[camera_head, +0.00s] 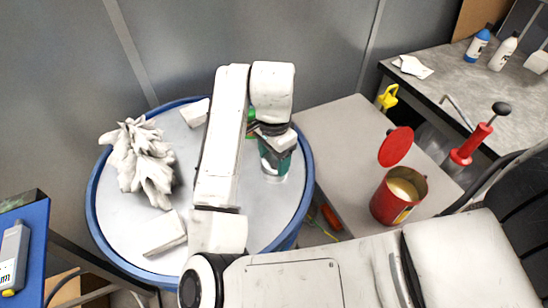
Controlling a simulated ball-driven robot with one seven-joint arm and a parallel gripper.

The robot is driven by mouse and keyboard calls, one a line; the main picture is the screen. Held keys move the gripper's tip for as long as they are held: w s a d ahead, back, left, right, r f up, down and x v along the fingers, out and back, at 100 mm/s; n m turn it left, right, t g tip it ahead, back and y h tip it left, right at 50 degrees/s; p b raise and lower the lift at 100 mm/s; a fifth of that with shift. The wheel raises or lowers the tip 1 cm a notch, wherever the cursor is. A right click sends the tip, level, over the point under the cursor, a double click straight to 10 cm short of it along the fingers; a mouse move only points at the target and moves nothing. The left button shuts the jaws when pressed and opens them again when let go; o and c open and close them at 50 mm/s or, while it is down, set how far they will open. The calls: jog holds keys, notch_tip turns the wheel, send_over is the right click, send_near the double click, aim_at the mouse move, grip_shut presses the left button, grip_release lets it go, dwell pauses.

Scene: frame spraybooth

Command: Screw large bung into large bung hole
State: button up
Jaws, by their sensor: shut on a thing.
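My gripper (276,152) hangs over the right part of a round grey top (232,188) with a blue rim. It is shut on a dark green thing (283,166), partly hidden by my gripper and wrist. A pale, shiny lower part shows beneath the green, close to the grey top. I cannot tell whether this is the large bung, or whether it touches the top. I cannot make out the large bung hole. A smaller bright green patch (251,114) shows beside my wrist.
On the round top lie a crumpled whitish cloth (140,160) and white blocks (164,233), (195,112). A blue surface (35,225) stands at left.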

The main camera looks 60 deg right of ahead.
jog(key=shift+a, duration=0.1)
jog(key=m+b, duration=0.2)
jog(key=shift+w+f+m, duration=0.1)
jog(key=shift+f+m, duration=0.1)
jog(key=shift+m, duration=0.2)
jog(key=shift+r+m, duration=0.15)
jog(key=shift+m, duration=0.75)
